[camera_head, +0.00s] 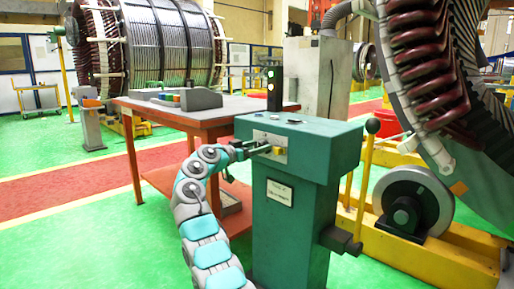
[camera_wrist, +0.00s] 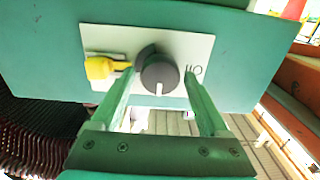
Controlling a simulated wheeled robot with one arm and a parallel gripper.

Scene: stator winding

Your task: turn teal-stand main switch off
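The teal stand (camera_head: 290,220) has a pale switch plate (camera_head: 268,143) on its front, where my gripper (camera_head: 262,149) reaches. In the wrist view the main switch is a round dark grey knob (camera_wrist: 158,74) on the white plate (camera_wrist: 118,42). Its white pointer mark points toward the bottom of that picture. I/O-like lettering is printed to its right. My gripper (camera_wrist: 160,76) is open, with one teal finger on each side of the knob. The left finger lies close to the knob; I cannot tell whether it touches. A gap shows at the right finger.
A yellow part (camera_wrist: 99,68) sits on the plate beside the left finger. A red-brown table (camera_head: 190,118) with a signal light (camera_head: 274,88) stands behind the stand. A yellow frame with a grey wheel (camera_head: 413,205) stands right. Green floor is open at left.

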